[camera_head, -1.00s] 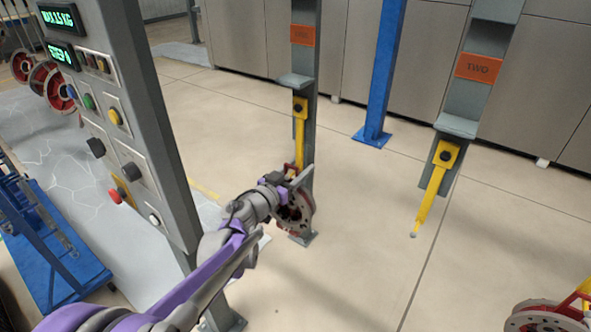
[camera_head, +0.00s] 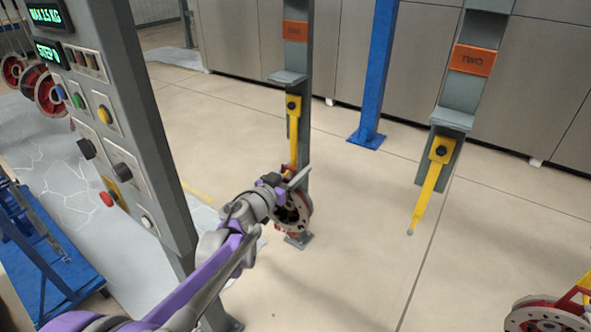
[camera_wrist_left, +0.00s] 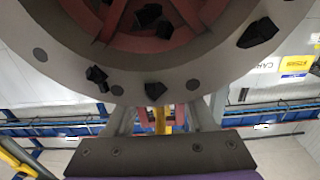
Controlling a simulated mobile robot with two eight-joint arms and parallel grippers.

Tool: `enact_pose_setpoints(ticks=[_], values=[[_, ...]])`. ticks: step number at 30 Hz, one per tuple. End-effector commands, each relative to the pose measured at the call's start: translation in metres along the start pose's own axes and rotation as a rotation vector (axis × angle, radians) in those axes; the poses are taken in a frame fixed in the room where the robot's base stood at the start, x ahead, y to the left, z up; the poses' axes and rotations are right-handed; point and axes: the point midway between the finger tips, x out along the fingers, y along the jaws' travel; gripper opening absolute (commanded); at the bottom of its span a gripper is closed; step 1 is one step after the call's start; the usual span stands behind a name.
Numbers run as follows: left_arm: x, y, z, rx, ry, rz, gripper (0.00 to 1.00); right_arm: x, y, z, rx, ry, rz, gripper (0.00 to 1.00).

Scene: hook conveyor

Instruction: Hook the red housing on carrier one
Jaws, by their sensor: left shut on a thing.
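Carrier one is the grey post with an orange sign (camera_head: 296,31) and a yellow hook arm (camera_head: 293,125) hanging from it. The housing (camera_head: 296,214), a round grey flange with a red centre, is at the lower end of this hook arm. My left gripper (camera_head: 278,185) is shut on the housing's upper part, which it partly hides. In the left wrist view the housing's flange (camera_wrist_left: 190,88) with dark bolts fills the top, and a yellow piece shows between my fingers (camera_wrist_left: 165,118). Whether the hook tip passes through the handle is hidden. My right gripper is out of view.
Carrier two (camera_head: 473,60) stands to the right with an empty yellow hook (camera_head: 428,195). Another housing (camera_head: 540,318) is at the lower right. A control panel (camera_head: 105,120) stands close on the left, beside a blue cart (camera_head: 60,270). A blue post (camera_head: 377,80) is behind.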

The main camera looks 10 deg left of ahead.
Motion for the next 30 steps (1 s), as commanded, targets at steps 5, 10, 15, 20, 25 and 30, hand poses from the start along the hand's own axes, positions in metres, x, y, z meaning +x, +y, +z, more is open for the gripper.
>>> enact_pose_setpoints(ticks=[5, 10, 15, 20, 25, 30], values=[[0.0, 0.0, -0.001, -0.002, 0.001, 0.001, 0.0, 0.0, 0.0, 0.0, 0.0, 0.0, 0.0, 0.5], [0.0, 0.0, -0.001, -0.001, 0.001, 0.001, 0.69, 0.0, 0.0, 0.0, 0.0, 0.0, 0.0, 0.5], [0.0, 0.0, -0.001, -0.001, 0.001, 0.0, 0.9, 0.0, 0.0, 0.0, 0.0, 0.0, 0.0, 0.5], [0.0, 0.0, 0.0, 0.0, 0.0, 0.0, 0.9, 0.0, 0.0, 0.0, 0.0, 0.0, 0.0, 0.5], [-0.007, -0.001, 0.001, 0.001, -0.001, -0.002, 0.9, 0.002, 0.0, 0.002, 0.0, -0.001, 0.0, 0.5], [-0.035, -0.001, 0.003, 0.0, -0.002, -0.003, 0.9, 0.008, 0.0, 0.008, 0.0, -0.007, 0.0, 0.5]])
